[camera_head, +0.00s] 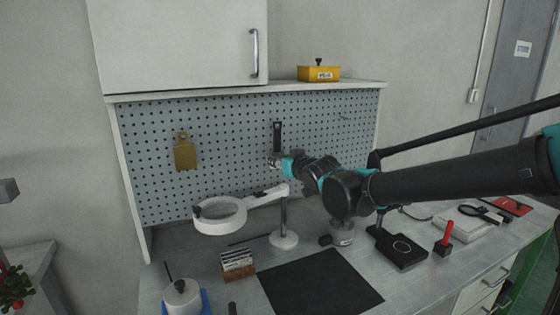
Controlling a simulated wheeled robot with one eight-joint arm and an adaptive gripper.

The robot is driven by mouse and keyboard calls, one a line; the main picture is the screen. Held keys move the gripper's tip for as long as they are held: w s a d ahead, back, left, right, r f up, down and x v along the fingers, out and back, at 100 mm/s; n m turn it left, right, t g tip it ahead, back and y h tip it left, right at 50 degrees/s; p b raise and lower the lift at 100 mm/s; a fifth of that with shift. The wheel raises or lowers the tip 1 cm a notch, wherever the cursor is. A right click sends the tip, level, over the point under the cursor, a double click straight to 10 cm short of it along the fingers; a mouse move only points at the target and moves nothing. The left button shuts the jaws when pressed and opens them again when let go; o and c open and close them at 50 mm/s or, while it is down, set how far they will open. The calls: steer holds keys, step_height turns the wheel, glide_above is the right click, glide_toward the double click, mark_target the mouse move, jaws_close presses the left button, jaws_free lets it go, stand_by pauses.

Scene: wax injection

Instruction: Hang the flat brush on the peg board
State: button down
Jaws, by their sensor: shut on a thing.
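My gripper (274,162) is in front of the perforated peg board (235,120), near its middle. It is shut on the lower part of a dark, narrow, upright piece, which I take to be the flat brush (277,134). A lighter mark, perhaps a hanging hole, shows near the brush's top. The brush's lower end is hidden by my gripper. I cannot tell whether the brush touches the board or a peg. A small peg or hook (343,118) shows on the board to the right of the brush.
A tan flat tool (185,154) hangs on the board at left. Below stand a ring magnifier lamp (221,215), a card holder (238,265), a black mat (317,284) and a black device (398,247). A yellow box (318,73) sits on the shelf above.

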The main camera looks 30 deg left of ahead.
steer(key=c, duration=0.9)
jaws_free()
steer(key=v, duration=1.2)
steer(key=shift+w, duration=0.1)
